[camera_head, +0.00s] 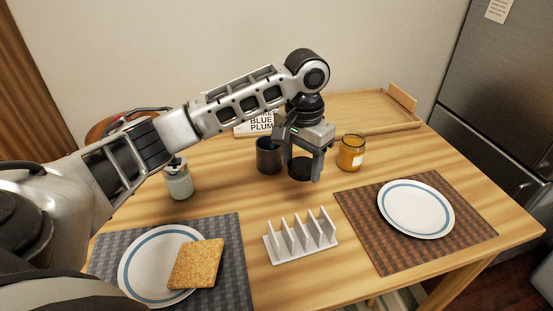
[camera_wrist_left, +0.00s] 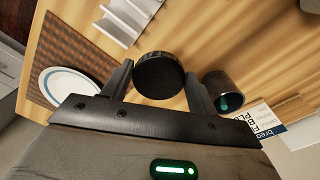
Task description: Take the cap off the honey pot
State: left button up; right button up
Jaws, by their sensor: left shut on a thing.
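The honey pot (camera_head: 351,153) is a glass jar of amber honey with a pale label. It stands upright on the table, just right of my left gripper, and no black cap shows on its top. My left gripper (camera_head: 304,168) points down and is shut on a round black cap (camera_head: 299,170). In the left wrist view the cap (camera_wrist_left: 159,75) sits between the two fingers (camera_wrist_left: 159,84), with bare table around it. The honey pot does not show in that view. My right gripper is not in view.
A dark cup (camera_head: 268,157) stands close left of my left gripper. A white toast rack (camera_head: 301,240) is in front. Plates (camera_head: 416,209) lie on mats at both sides, toast (camera_head: 196,263) on the left one. A pale jar (camera_head: 179,182) and wooden tray (camera_head: 375,107) stand further off.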

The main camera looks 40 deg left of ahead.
pick_arm(q)
jog(key=a+f, duration=0.4)
jog(key=a, duration=0.4)
jog(key=b, duration=0.1)
send_over(256, 188)
jog(key=d, duration=0.1)
jog(key=f, duration=0.3)
jog(key=shift+d+f, duration=0.2)
jog(key=shift+f, duration=0.2)
jog(key=shift+a+f, duration=0.45)
jog(key=shift+f, duration=0.05)
jog(key=f, duration=0.3)
jog(key=shift+w+a+f, duration=0.1)
jog(key=shift+a+f, duration=0.05)
jog(key=shift+a, duration=0.2)
jog(key=shift+f, duration=0.3)
jog(key=shift+f, duration=0.15)
jog(key=shift+d+f, duration=0.1)
jog(key=shift+f, duration=0.1)
